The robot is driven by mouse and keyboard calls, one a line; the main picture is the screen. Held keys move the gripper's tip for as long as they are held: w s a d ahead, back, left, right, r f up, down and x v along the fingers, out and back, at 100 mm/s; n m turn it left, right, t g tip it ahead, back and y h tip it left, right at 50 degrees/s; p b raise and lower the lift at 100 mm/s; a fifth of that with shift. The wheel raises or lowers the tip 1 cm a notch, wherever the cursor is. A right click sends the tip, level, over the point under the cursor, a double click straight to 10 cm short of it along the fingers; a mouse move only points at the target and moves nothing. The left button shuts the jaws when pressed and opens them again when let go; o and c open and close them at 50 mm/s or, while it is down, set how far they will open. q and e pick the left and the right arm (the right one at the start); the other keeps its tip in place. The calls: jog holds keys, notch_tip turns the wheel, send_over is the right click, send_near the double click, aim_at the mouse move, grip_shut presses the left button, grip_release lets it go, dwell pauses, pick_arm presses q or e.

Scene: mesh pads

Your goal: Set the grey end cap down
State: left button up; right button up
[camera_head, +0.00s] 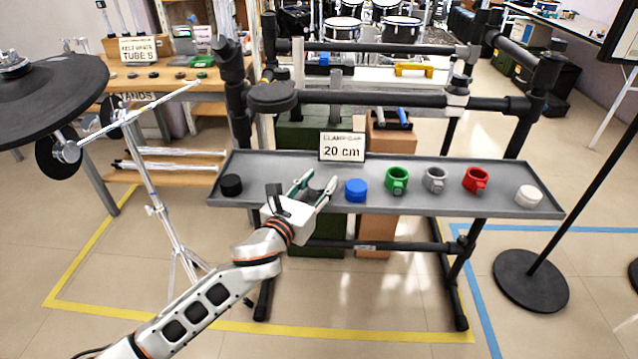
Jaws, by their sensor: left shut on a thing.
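My left gripper (313,187) reaches over the grey tray (380,211) from the front left. Its fingers are shut on the grey end cap (316,195), a small dark grey round piece partly hidden by the fingers and the gripper body. The cap is over the tray's left half, between the black cap (231,185) and the blue cap (356,190). I cannot tell whether it touches the tray floor. My right gripper is not in view.
Green (396,180), grey (434,181) and red (476,180) clamps and a white cap (528,196) stand further right in the tray. A "20 cm" sign (342,147) stands at its back edge. The black pipe rack (400,102) rises behind. Tray floor is bare right of the black cap.

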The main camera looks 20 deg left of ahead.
pick_arm(q)
jog(key=shift+f, duration=0.2)
jog(key=o, duration=1)
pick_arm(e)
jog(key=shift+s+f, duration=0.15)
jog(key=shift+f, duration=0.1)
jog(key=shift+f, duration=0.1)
